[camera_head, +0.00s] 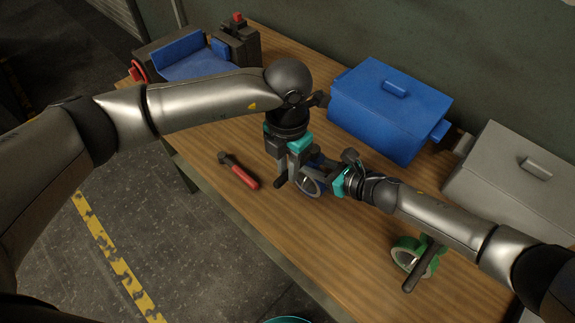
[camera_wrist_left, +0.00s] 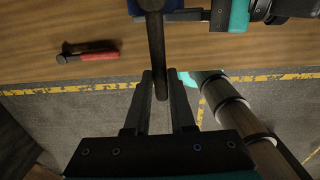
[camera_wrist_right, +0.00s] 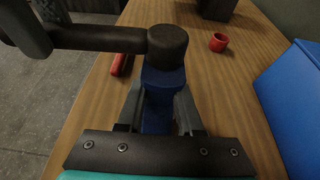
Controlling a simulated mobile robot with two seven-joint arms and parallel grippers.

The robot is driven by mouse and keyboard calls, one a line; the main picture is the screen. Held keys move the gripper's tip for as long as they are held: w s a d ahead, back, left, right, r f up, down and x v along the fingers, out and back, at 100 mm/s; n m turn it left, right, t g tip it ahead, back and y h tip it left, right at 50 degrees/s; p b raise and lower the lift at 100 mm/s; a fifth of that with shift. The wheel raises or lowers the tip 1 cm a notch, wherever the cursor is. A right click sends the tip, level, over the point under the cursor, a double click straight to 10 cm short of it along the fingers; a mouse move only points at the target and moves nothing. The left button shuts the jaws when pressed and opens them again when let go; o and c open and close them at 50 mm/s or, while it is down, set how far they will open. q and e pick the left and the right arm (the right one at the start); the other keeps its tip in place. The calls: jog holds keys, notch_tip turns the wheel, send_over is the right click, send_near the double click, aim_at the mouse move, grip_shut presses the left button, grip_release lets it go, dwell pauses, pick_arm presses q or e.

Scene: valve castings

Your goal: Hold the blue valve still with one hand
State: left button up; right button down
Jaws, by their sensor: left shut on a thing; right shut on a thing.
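The blue valve (camera_head: 318,191) is over the middle of the wooden table, with a pale round flange and a dark lever. My left gripper (camera_head: 284,174) is shut on the end of the lever. The left wrist view shows the dark lever (camera_wrist_left: 156,50) running down between its fingers (camera_wrist_left: 161,98). My right gripper (camera_head: 335,181) is shut on the blue body from the right. The right wrist view shows the blue body (camera_wrist_right: 161,84) between its fingers (camera_wrist_right: 160,115) and the lever leaving its hub to the left. The grippers hide much of the valve.
A red-handled tool (camera_head: 240,171) lies left of the valve. A green valve (camera_head: 408,256) with a dark lever lies front right. A blue lidded bin (camera_head: 385,120) and a grey lidded bin (camera_head: 510,185) stand behind. A dark fixture with a blue top (camera_head: 185,62) is back left.

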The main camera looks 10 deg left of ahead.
pick_arm(q)
grip_shut()
dwell(0.8)
jog(key=shift+s+d+n, duration=0.2)
jog(key=shift+d+n, duration=0.7)
jog(key=shift+n, duration=0.35)
jog(key=shift+s+d+n, duration=0.25)
jog(key=shift+d+n, duration=0.6)
jog(key=shift+n, duration=0.35)
jog(key=shift+s+d+n, duration=0.2)
jog(key=shift+d+n, duration=0.7)
jog(key=shift+n, duration=0.35)
jog(key=o, duration=0.7)
grip_release()
jog(key=shift+o, duration=0.2)
